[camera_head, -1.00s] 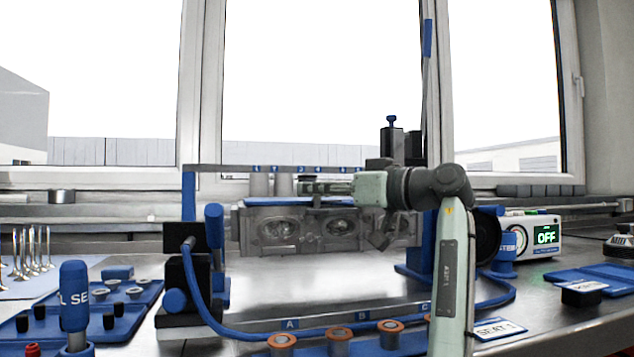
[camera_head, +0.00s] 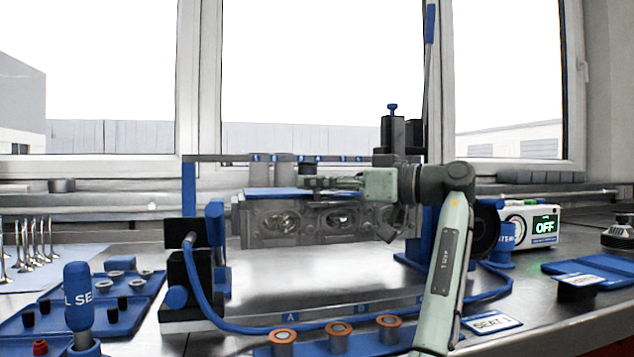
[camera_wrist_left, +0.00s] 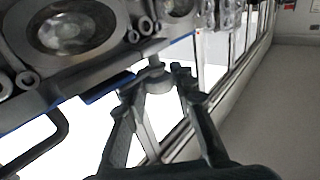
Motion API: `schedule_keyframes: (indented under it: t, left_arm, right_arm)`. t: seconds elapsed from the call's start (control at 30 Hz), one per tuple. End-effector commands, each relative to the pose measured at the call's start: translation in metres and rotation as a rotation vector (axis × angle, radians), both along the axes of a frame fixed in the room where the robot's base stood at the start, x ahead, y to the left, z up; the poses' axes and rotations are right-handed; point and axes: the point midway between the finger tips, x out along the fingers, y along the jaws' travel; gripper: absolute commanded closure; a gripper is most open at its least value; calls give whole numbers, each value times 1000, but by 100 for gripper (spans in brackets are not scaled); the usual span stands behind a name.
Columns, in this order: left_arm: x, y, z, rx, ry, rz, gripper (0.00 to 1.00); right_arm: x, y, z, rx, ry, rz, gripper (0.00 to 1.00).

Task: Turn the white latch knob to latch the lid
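My left gripper (camera_head: 335,183) reaches leftward in the head view, just above the blue-topped engine head (camera_head: 318,220) and under the numbered rail (camera_head: 230,158). In the left wrist view its two fingers (camera_wrist_left: 156,78) are spread apart. A small pale grey knob-like piece (camera_wrist_left: 154,80) shows between the fingertips; I cannot tell whether either finger touches it. I cannot tell for sure that it is the white latch knob. In the head view the gripper hides this spot, and I cannot pick out the lid. My right gripper is not in view.
Pale cylinders (camera_head: 262,172) stand by the rail left of the fingers. A dark post with a blue knob (camera_head: 392,107) rises behind my wrist. A blue cable (camera_head: 200,300) loops in front. A display box (camera_head: 543,228) reads OFF. Seat rings (camera_head: 338,330) stand at the front.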

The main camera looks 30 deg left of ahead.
Motion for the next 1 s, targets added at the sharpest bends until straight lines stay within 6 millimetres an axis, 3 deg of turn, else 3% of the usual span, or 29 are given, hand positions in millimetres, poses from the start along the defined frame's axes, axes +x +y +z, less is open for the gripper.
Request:
schedule_keyframes:
  t: [0.13, 0.53, 1.0]
  left_arm:
    - [0, 0, 0, 0, 0, -1, 54]
    - [1, -8, 0, 1, 0, -3, 54]
    - [10, -98, 1, 2, 0, -3, 54]
  right_arm:
    - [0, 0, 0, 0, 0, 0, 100]
    - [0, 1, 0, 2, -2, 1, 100]
    - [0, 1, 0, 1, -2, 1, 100]
